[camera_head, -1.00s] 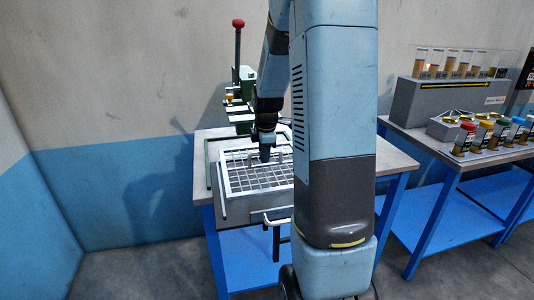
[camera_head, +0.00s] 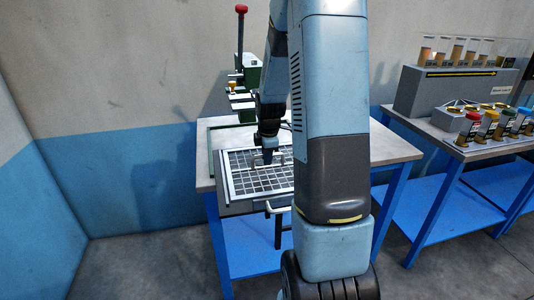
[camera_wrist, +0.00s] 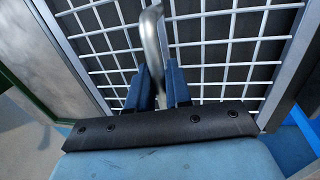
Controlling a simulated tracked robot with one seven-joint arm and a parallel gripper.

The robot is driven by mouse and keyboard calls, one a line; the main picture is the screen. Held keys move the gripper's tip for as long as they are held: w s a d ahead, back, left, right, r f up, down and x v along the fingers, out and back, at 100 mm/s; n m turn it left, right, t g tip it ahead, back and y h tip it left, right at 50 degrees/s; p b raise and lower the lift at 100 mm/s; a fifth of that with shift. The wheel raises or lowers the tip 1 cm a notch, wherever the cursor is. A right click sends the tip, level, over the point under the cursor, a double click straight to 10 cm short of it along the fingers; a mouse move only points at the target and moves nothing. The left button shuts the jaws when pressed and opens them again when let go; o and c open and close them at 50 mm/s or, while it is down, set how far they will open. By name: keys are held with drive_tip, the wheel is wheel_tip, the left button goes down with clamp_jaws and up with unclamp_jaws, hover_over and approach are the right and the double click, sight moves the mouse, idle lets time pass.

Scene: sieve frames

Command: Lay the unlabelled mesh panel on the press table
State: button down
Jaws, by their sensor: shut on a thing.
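The mesh panel (camera_head: 234,186) is a white grid in a pale frame with a metal handle (camera_wrist: 153,35). It lies flat over the dark press table (camera_head: 232,207) at the front of the workbench; I cannot tell whether it touches fully. No label shows on the visible part. My gripper (camera_head: 267,157) is above the panel, its blue fingers shut on the handle in the wrist view (camera_wrist: 158,90). My arm hides the panel's right side in the head view.
A green press with a red-knobbed lever (camera_head: 241,10) stands behind. The workbench (camera_head: 400,150) has bare top to the right. Another bench holds a grey rack (camera_head: 450,95) and several colour-capped jars (camera_head: 469,130). A white handle (camera_head: 277,208) juts from the front.

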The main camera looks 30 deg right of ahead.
drive_tip(key=shift+f, duration=0.15)
drive_tip(key=c, duration=1)
unclamp_jaws()
drive_tip(key=shift+o, duration=0.2)
wheel_tip(320, 180, up, 13)
drive_tip(key=s, duration=0.2)
drive_tip(key=shift+s+a+r, duration=0.2)
drive_tip(key=shift+s+a, duration=0.05)
drive_tip(key=shift+a, duration=0.15)
